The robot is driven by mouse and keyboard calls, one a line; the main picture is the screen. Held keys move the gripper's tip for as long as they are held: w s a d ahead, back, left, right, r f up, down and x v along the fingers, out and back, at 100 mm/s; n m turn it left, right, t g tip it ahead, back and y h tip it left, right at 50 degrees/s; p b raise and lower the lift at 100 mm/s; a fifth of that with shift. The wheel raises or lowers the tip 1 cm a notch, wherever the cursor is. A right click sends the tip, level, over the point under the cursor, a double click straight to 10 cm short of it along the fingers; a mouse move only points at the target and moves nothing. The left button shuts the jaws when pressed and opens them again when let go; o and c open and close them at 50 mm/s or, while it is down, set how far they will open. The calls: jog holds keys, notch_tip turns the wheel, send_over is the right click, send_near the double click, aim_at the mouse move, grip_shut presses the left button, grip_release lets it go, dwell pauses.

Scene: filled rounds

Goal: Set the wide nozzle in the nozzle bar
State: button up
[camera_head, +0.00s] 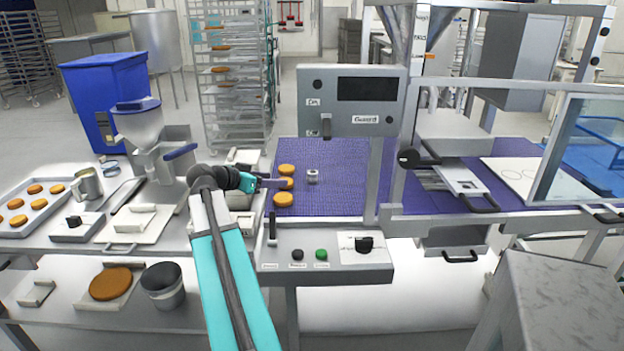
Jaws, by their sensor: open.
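My gripper (272,183) reaches right from the end of my teal arm, over the left edge of the purple belt. It is open, and its fingertips are close to the middle one of three brown rounds (284,199). I cannot tell whether it touches that round. A small grey metal piece (312,176) stands on the belt just right of the rounds, apart from my gripper. It may be the wide nozzle, but it is too small to tell. I cannot make out the nozzle bar for certain.
The purple belt (340,188) runs under a grey machine frame with a control box (352,100). A panel with a lever and buttons (325,250) stands in front. At left, a bench holds a tray of rounds (36,188), a jug (89,185) and a hopper machine (140,125).

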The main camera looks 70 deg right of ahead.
jog(key=s, duration=0.1)
jog(key=s+d+r, duration=0.1)
jog(key=shift+s+d+r+m+g, duration=0.2)
jog(key=shift+s+d+m+g, duration=0.1)
jog(key=shift+s+m, duration=0.1)
jog(key=p, duration=0.1)
send_near(309, 176)
jog(key=x, duration=0.4)
jog(key=shift+s+d, duration=0.1)
jog(key=shift+d, duration=0.25)
jog(key=shift+d+f, duration=0.1)
jog(key=shift+f, duration=0.05)
jog(key=shift+d, duration=0.15)
jog(key=shift+p+x, duration=1)
jog(key=shift+x, duration=1.5)
jog(key=shift+f, duration=0.2)
